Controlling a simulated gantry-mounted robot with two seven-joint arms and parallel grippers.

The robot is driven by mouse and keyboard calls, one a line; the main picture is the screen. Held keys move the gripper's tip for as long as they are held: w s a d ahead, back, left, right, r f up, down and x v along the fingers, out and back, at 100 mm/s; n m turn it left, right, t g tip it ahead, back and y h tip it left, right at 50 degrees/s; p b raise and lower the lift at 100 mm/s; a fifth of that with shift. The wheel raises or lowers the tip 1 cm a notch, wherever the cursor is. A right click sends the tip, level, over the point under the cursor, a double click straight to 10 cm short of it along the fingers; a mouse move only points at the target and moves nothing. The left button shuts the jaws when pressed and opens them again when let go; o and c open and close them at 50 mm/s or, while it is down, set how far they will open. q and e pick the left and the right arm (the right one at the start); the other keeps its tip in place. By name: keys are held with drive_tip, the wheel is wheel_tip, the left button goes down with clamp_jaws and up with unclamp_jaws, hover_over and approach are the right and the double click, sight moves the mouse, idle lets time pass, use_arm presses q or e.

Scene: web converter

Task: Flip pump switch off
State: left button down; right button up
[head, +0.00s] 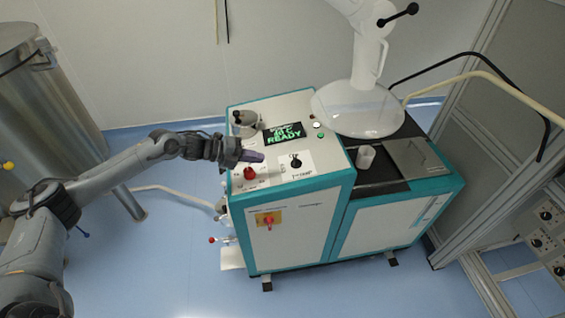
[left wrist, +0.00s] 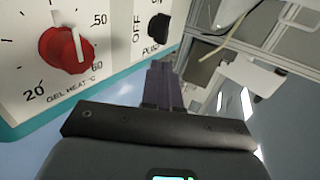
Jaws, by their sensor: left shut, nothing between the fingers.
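The black pump switch (head: 296,161) sits on a white plate on the sloping top panel of the machine. In the left wrist view the black switch (left wrist: 157,28) shows at the top, beside the words OFF and PUMP; I cannot tell its position. My left gripper (head: 256,156) is shut and empty, above the panel to the left of the switch, over the red dial's area. In the left wrist view its fingertips (left wrist: 161,72) appear below the switch, with nothing between them. My right gripper is not in view.
A red gel heat dial (head: 250,173) lies left of the switch, close under my left gripper. A green READY display (head: 283,134) is behind. A red and yellow switch (head: 268,219) is on the front face. A clear dome (head: 358,108) hangs at the right.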

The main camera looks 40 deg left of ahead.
sight(296, 161)
use_arm(q)
drive_tip(key=shift+b+x, duration=0.55)
drive_tip(key=shift+x, duration=4.45)
drive_tip(key=shift+s+d+n+y+p, duration=0.1)
drive_tip(key=shift+d+n+y+p, duration=0.2)
drive_tip(key=shift+p, duration=0.35)
drive_tip(key=shift+a, duration=0.1)
